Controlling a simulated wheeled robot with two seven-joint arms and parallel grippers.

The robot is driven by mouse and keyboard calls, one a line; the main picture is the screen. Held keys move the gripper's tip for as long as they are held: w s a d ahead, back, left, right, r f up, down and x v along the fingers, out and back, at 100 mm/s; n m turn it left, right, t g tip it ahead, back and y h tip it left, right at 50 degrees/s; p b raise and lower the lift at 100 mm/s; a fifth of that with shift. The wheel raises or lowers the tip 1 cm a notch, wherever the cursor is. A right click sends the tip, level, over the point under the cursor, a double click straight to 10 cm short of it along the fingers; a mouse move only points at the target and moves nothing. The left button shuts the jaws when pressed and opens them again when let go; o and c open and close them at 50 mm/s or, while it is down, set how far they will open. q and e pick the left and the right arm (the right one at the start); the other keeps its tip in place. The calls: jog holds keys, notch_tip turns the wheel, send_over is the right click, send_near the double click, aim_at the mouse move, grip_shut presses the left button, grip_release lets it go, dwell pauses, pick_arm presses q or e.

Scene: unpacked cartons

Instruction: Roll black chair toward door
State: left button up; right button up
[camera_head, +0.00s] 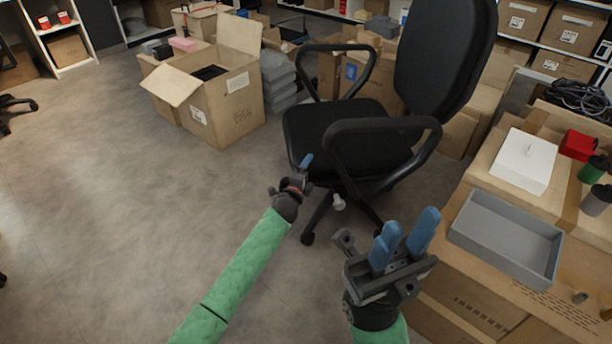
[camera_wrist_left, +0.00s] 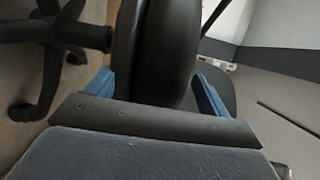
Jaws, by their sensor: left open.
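The black office chair (camera_head: 345,130) stands upright on the floor right of centre, its backrest (camera_head: 440,55) to the right. My left gripper (camera_head: 304,166) is at the near left edge of its seat, close to the near armrest (camera_head: 380,128). In the left wrist view, its blue fingers (camera_wrist_left: 155,95) are apart, with a black rounded chair part (camera_wrist_left: 158,50) between them; contact cannot be told. The chair's wheeled base (camera_wrist_left: 50,45) shows at left there. My right gripper (camera_head: 404,240) is open and empty, nearer than the chair. No door can be made out.
An open carton (camera_head: 215,100) and stacked grey packs (camera_head: 279,80) stand left of the chair. Cartons (camera_head: 470,260) at right carry a grey tray (camera_head: 507,237) and a white box (camera_head: 525,160). Shelves line the back. The floor (camera_head: 110,190) at left is clear.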

pick_arm(q)
grip_shut()
dwell(0.3)
jog(key=shift+s+f, duration=0.1)
jog(key=shift+s, duration=0.05)
